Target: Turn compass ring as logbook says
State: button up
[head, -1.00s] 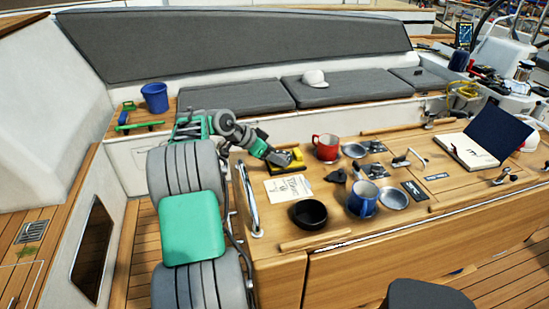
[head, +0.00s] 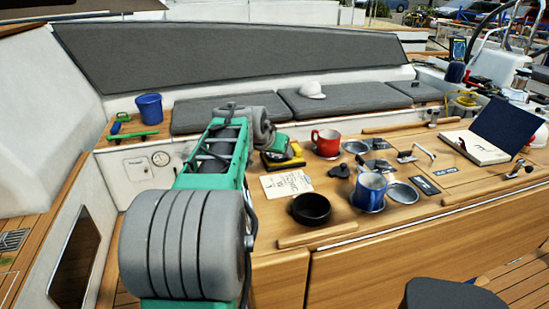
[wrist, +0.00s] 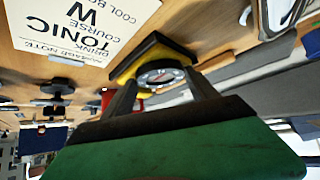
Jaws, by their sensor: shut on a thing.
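The hand compass, a yellow and black block with a round dial, sits on the wooden table in the head view (head: 284,160) and the wrist view (wrist: 163,76). My gripper (head: 282,149) reaches down to it from the left. In the wrist view my gripper (wrist: 162,88) has one finger on each side of the dial, shut on the compass ring; the finger contacts are partly hidden. The open logbook (head: 478,147) with a dark blue cover lies at the table's right; its writing is too small to read.
A paper note (head: 286,184) lies beside the compass; in the wrist view the note (wrist: 85,25) reads upside down "TONIC", "COURSE", "W". A red mug (head: 326,142), a black bowl (head: 311,208) and a blue mug (head: 370,190) stand to the right.

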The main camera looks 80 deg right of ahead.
dwell(0.4)
jog(key=o, duration=1.4)
jog(key=v, duration=0.7)
jog(key=shift+s+a+r+b, duration=0.15)
jog(key=shift+a+r+b, duration=0.15)
